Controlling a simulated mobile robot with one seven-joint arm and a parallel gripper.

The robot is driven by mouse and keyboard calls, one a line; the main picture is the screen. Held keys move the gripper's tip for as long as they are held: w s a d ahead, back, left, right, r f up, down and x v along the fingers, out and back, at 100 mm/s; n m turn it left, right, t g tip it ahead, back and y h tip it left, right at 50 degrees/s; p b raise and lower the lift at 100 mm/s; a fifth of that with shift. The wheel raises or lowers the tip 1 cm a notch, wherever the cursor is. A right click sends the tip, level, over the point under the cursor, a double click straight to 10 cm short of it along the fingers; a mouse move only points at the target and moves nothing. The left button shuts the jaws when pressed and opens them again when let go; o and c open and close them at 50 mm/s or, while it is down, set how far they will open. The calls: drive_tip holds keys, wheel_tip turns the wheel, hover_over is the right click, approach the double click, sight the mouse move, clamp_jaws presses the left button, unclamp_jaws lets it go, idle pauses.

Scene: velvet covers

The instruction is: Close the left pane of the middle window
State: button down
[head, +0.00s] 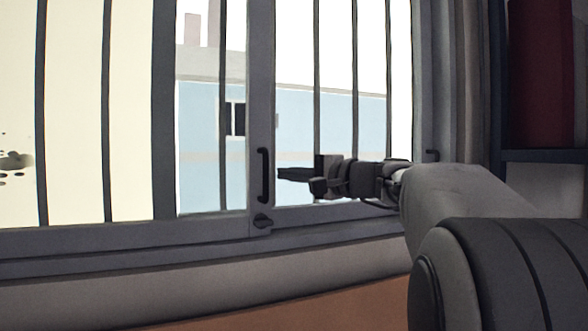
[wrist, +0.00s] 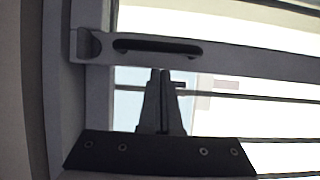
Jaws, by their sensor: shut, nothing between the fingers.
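A grey-framed window fills most of the head view, with dark vertical bars across it. An upright frame member (head: 261,100) carries a dark bar handle (head: 263,175) and a small dark latch (head: 262,221) below it. In the wrist view the handle (wrist: 158,47) and the latch (wrist: 88,45) show on the same member. My gripper (head: 280,174) is shut and empty, just right of the handle in the head view. In the wrist view its fingertips (wrist: 160,72) lie just below the handle; contact cannot be told. How far the pane stands open is unclear.
A second dark handle (head: 432,155) is on the frame at the right, partly behind my arm. A grey sill (head: 200,254) runs below the window. A dark shelf with a red object (head: 541,75) stands at the far right.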

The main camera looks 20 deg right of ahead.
drive_tip(key=shift+s+a, duration=0.1)
drive_tip(key=shift+a, duration=0.5)
drive_tip(key=shift+a, duration=0.1)
drive_tip(key=b, duration=0.5)
approach(183, 177)
drive_tip(key=w+a, duration=0.3)
drive_tip(key=a, duration=0.2)
drive_tip(key=shift+d+r, duration=0.1)
drive_tip(key=shift+r, duration=0.15)
drive_tip(key=shift+w+d+b, duration=0.1)
drive_tip(key=shift+d+b, duration=0.1)
drive_tip(key=shift+b, duration=0.1)
